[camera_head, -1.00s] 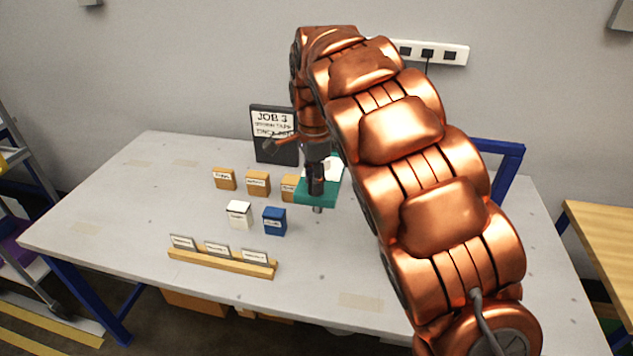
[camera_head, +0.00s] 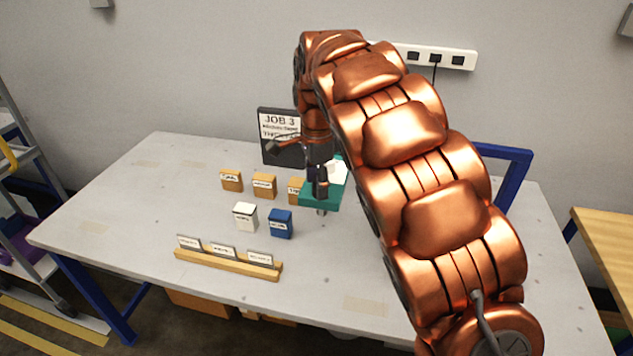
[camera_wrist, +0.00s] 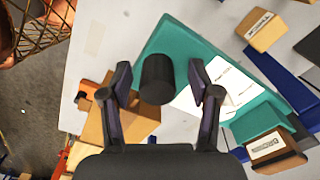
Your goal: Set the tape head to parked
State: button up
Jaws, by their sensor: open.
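A teal machine (camera_head: 308,200) stands on the table, partly hidden by my arm. In the wrist view, its teal bed (camera_wrist: 172,42) carries white printed paper (camera_wrist: 222,86). My gripper (camera_wrist: 159,78) is open, with one finger on each side of a dark upright cylinder (camera_wrist: 157,84). Gaps show between the cylinder and both fingers. A teal block (camera_wrist: 258,120) with a brown front and a white label sits at the right of the bed. The label is too blurred to read. I cannot tell which part is the tape head or its setting.
A JOB 3 sign (camera_head: 279,130) stands behind the machine. Tan labelled blocks (camera_head: 231,181), a white block (camera_head: 245,217) and a blue block (camera_head: 280,223) are left of it. A wooden card rack (camera_head: 228,266) lies in front. The table's left side is clear.

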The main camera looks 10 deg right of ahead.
notch_tip(320, 180, up, 12)
dwell(0.9)
dwell(0.3)
jog(key=s+d+f+n, duration=0.2)
jog(key=s+d+n, duration=0.1)
jog(key=s, duration=0.6)
jog(key=s+d+f+n, duration=0.2)
jog(key=s+d+n, duration=0.2)
jog(key=s, duration=0.5)
jog(key=s+f+n+g, duration=0.1)
jog(key=s+f+n, duration=0.3)
jog(key=s, duration=0.7)
jog(key=s+f+n, duration=0.5)
jog(key=s+f, duration=0.2)
jog(key=s, duration=0.3)
jog(key=shift+s+d+g, duration=0.2)
jog(key=shift+s+g, duration=0.15)
jog(key=shift+g, duration=0.05)
